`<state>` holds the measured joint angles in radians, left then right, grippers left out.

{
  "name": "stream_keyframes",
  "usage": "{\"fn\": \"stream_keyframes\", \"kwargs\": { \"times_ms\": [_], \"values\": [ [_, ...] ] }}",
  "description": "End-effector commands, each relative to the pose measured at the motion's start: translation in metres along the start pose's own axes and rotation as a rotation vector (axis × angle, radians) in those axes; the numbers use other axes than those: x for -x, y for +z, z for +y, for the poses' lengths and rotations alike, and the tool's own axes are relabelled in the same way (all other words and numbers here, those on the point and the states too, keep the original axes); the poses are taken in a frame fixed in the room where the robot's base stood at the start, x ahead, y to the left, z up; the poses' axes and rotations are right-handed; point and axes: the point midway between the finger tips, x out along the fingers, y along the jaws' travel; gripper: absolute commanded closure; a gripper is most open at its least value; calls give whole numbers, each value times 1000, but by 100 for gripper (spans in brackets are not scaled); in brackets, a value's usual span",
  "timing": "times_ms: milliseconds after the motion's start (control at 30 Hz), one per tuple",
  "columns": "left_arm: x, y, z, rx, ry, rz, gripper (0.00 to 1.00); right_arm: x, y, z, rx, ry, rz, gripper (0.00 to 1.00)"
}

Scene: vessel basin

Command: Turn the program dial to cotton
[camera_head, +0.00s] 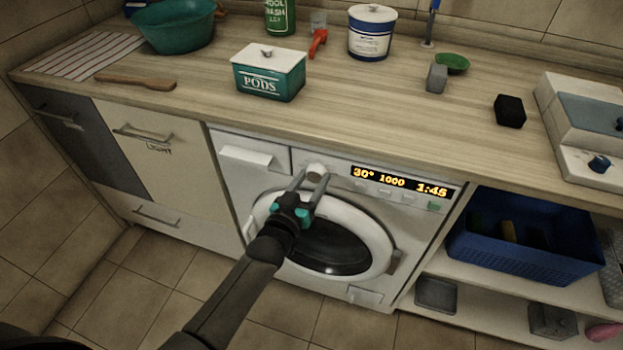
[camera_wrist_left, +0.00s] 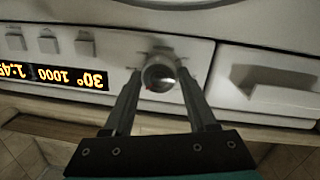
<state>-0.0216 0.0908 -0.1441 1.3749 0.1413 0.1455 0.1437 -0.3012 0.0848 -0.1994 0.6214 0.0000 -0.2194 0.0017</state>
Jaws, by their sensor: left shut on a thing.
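The program dial (camera_head: 316,170) is a pale round knob on the front panel of the white washing machine (camera_head: 228,190), left of the lit display (camera_head: 400,181). The display reads 30°, 1000 and 1:45. My left gripper (camera_head: 310,182) reaches up to the dial and is shut on it. In the left wrist view the dial (camera_wrist_left: 158,74) sits between the two fingers (camera_wrist_left: 160,85), with a small red mark on its face. No program names around the dial can be read. My right gripper is not in view.
The detergent drawer (camera_head: 247,156) is left of the dial and the round door (camera_head: 335,240) is below it. The wooden worktop (camera_head: 350,120) overhangs above, with a pods box (camera_head: 268,78) near its edge. A blue basket (camera_head: 525,245) stands on the shelf at right.

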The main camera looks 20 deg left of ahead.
Motion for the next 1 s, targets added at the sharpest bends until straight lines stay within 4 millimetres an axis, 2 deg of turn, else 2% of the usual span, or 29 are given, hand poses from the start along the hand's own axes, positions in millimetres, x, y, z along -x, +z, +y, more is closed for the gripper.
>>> {"fn": "stream_keyframes", "kwargs": {
  "times_ms": [167,200,467,767,867,1000],
  "values": [
    [0,0,0,1,1,1,98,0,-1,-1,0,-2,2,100],
    [0,0,0,1,1,1,41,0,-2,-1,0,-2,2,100],
    [0,0,0,2,0,0,12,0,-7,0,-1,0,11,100],
    [2,0,0,2,0,-1,12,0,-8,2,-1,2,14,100],
    [10,1,0,1,-1,-3,12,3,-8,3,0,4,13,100],
    [29,-1,0,1,-1,-3,12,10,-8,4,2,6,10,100]
  ]
}}
